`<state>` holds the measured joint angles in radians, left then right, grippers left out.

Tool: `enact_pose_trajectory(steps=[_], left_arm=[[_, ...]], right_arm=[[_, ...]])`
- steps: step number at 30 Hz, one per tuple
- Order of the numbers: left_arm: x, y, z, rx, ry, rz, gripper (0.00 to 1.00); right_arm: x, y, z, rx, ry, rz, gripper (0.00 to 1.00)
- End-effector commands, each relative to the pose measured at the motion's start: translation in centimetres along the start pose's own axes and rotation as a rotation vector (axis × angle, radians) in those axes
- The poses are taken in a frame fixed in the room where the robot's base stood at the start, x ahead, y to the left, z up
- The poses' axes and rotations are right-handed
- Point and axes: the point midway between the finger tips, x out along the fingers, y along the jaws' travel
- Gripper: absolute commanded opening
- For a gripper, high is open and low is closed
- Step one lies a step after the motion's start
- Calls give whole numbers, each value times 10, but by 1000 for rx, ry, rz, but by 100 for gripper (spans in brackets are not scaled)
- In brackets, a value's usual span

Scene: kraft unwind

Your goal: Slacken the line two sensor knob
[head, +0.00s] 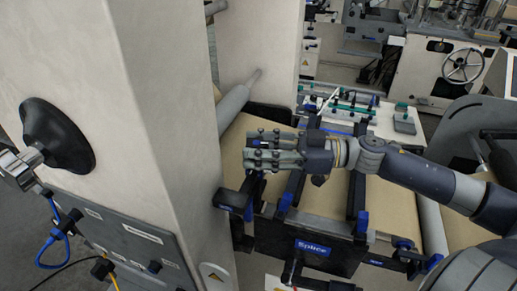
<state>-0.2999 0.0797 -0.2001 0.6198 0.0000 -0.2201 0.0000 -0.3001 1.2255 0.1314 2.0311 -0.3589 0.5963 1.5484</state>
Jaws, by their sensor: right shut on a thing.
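My right gripper (254,150) comes in from the right, over the splice unit. Its fingers point left and are shut on a small part at the left end of the unit, which I take to be the line two sensor knob. The fingers hide the knob almost fully, so its turn cannot be seen. A black bracket (238,199) with a blue end sits just below the fingertips. My left gripper is not in view.
The black splice unit (340,252) with blue clamps spans the brown paper web (330,200). A pale machine column (165,110) stands close on the left, with a large black round fitting (57,136) and cables. A handwheel machine (440,70) stands behind.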

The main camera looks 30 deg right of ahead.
Motion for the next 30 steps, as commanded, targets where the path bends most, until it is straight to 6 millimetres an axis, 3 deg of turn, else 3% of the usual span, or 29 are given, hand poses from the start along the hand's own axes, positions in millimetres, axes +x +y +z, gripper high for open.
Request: enact_pose_trajectory(steps=[9,23,24,25,26,30], left_arm=[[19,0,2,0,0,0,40],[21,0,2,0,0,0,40],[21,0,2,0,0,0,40],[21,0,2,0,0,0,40],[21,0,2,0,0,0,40],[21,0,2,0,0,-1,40]], right_arm=[[0,1,2,-2,2,-123,14],[-1,1,1,1,-1,-145,14],[-1,1,1,1,-1,-145,47],[-1,1,1,1,-1,-145,54],[-1,1,1,1,-1,-145,60],[0,1,0,1,0,-145,60]])
